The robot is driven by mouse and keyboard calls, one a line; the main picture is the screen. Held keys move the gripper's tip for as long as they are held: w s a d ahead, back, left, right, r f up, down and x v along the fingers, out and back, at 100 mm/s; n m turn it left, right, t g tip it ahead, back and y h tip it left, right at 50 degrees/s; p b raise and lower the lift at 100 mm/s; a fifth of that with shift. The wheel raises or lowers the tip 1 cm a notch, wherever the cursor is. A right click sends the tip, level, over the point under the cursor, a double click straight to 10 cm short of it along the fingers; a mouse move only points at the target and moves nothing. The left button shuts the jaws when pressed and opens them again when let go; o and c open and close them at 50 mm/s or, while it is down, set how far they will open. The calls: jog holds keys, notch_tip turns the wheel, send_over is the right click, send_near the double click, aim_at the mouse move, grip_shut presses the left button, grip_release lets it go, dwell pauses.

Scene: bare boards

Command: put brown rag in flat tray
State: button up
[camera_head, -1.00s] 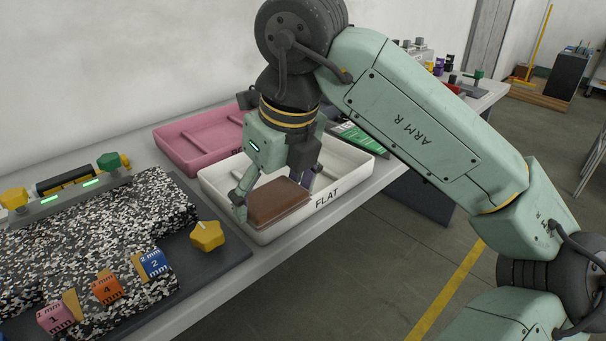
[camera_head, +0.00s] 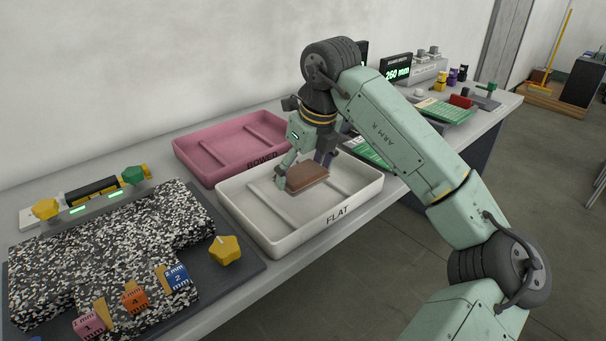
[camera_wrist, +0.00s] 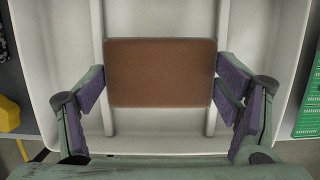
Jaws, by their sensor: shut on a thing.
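The brown rag (camera_head: 307,178) looks like a flat brown block. It also shows in the wrist view (camera_wrist: 160,72), level between my fingers. My gripper (camera_head: 303,173) is shut on it, with purple finger pads (camera_wrist: 160,88) at its left and right sides. The rag is over the white flat tray (camera_head: 262,236), which is marked FLAT on its front wall. In the wrist view the tray's floor and ribs (camera_wrist: 209,122) show behind the rag. I cannot tell whether the rag touches the tray floor.
A pink tray (camera_head: 190,165) marked BOWED stands behind the white tray. At left are a speckled slab (camera_head: 110,250), a yellow star knob (camera_head: 226,250) and small numbered blocks (camera_head: 135,298). A green board (camera_head: 366,152) lies right of the white tray.

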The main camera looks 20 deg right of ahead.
aim_at(305, 174)
notch_tip(305, 174, down, 2)
jog(key=shift+f, duration=0.1)
jog(key=shift+f+b, duration=0.35)
jog(key=shift+f, duration=0.05)
jog(key=shift+f, duration=0.2)
jog(key=o, duration=1)
jog(key=shift+o, duration=0.2)
jog(key=shift+r, duration=0.1)
